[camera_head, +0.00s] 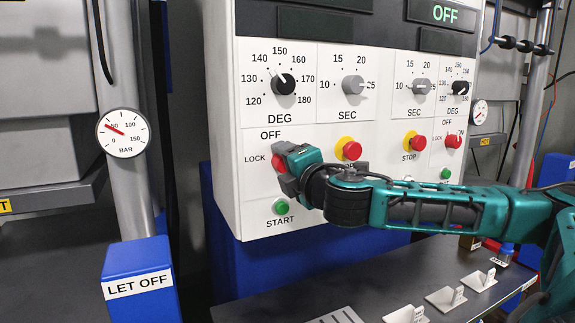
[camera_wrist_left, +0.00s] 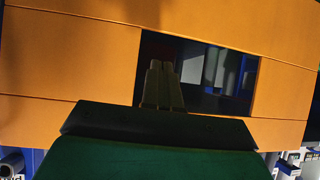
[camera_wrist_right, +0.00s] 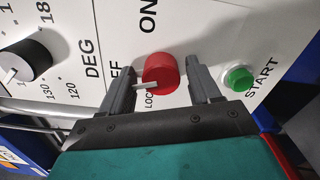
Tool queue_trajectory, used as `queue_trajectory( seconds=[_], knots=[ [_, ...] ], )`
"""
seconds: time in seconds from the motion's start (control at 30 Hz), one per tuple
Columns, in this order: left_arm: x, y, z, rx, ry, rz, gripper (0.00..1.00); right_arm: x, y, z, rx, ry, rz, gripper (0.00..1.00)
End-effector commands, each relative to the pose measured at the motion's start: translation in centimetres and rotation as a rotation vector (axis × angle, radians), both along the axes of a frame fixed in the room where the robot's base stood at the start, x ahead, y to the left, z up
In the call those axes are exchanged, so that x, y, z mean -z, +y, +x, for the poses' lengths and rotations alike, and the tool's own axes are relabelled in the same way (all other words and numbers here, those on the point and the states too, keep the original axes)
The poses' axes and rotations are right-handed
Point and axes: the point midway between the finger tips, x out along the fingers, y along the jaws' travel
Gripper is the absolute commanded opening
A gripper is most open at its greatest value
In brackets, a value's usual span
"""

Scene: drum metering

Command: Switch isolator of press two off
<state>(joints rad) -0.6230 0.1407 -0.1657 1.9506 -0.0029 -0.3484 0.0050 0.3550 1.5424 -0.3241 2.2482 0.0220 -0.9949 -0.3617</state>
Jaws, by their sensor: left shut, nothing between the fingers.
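In the head view my right gripper (camera_head: 284,165) is at the left control panel (camera_head: 255,215), over the red isolator knob (camera_head: 277,161) and partly hiding it. In the right wrist view the red knob (camera_wrist_right: 162,72) sits between the fingers of my open right gripper (camera_wrist_right: 161,70), with a gap on each side. Its white pointer points towards the OFF lettering, partly hidden by a finger. A second red isolator knob (camera_head: 453,141) is on the right column, its pointer towards upper right. My left gripper (camera_wrist_left: 161,68) shows only in the left wrist view, shut and empty.
Near the left knob are a green START button (camera_head: 281,206), a red stop button (camera_head: 351,150) and a DEG dial (camera_head: 284,83). A blue LET OFF box (camera_head: 138,280) and a pressure gauge (camera_head: 123,132) stand left. An orange surface (camera_wrist_left: 70,60) faces my left wrist.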

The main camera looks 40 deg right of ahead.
Motion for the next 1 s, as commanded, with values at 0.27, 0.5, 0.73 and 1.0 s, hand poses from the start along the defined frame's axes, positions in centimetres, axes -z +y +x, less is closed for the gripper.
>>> queue_trajectory(
  seconds=[0.27, 0.5, 0.73, 1.0],
  knots=[
    [0.0, -0.1, 0.0, 0.004, 0.0, -0.001, 0.0, 0.1, 0.0, 0.0, 0.0, 0.002, 0.001, 0.66],
    [0.6, -0.2, 0.0, 0.005, 0.002, -0.002, 0.0, 0.2, 0.3, -1.0, 0.0, 0.002, -0.005, 0.66],
    [0.9, -0.7, 0.2, 0.012, 0.0, -0.011, 0.0, 0.2, 1.0, -3.0, -0.002, 0.003, -0.007, 0.66],
    [2.8, -1.2, 0.6, 0.019, 0.003, -0.024, 0.0, 0.6, 1.9, -6.1, -0.001, -0.004, -0.004, 0.66]
  ],
)
